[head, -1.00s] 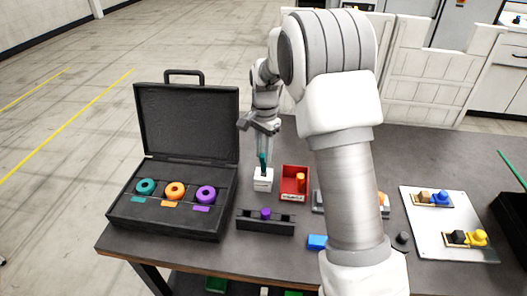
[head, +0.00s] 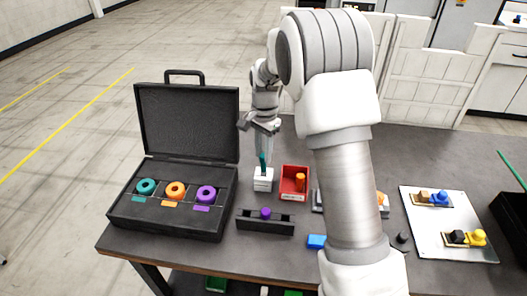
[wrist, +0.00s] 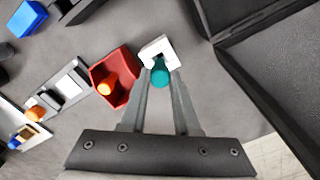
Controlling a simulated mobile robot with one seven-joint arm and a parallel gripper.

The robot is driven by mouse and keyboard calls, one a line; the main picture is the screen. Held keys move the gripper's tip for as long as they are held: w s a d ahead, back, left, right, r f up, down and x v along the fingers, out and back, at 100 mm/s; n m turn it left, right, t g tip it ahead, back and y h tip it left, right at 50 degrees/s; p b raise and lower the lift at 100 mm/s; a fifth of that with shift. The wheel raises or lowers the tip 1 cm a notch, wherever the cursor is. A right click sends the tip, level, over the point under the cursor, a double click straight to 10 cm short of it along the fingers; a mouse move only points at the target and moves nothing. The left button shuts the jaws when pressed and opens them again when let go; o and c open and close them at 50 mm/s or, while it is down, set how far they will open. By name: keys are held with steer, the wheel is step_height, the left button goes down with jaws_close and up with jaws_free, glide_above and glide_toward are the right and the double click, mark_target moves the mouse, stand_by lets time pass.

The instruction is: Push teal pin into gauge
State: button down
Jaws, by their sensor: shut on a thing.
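The teal pin (head: 263,161) stands upright at the white gauge block (head: 263,181), its lower end at the block's top. How deep it sits in the gauge cannot be told. My gripper (head: 262,152) is above the gauge, shut on the pin. In the wrist view the teal pin (wrist: 160,75) shows between the fingertips of my gripper (wrist: 160,82), with the white gauge (wrist: 158,50) directly beyond it.
A red bin (head: 294,196) with an orange pin stands just right of the gauge. A black holder (head: 265,225) with a purple pin is in front. An open black case (head: 160,223) with teal, orange and purple rings is at left. A white tray (head: 450,245) lies right.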

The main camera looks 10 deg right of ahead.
steer(key=shift+f+b, duration=0.75)
steer(key=shift+f, duration=0.45)
stand_by(0.3)
steer(key=shift+c, duration=0.8)
jaws_free()
steer(key=shift+r+p, duration=3.35)
steer(key=shift+r, duration=1.25)
steer(key=shift+f, duration=0.1)
jaws_close()
